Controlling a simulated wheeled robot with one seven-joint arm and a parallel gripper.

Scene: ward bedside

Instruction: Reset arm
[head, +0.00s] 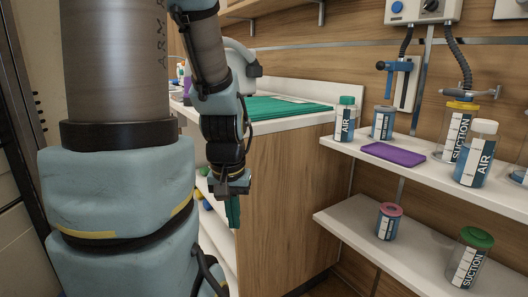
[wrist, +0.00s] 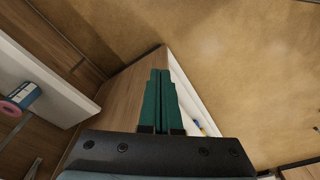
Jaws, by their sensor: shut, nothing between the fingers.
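My gripper (head: 232,208) hangs pointing down beside the front wooden side of the bedside cabinet (head: 275,190). Its two green fingers lie together in the wrist view (wrist: 158,100), with nothing seen between them. My arm stands upright at the left of the head view and bends down to the gripper. The gripper is apart from the jars and the shelves.
Wall shelves at right hold an AIR jar with green lid (head: 345,118), another AIR jar (head: 476,153), a purple tray (head: 393,154), a pink-lidded jar (head: 389,221) and a green-lidded SUCTION jar (head: 469,257). A green mat (head: 275,110) lies on the cabinet top. Brown floor (wrist: 240,50) looks clear.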

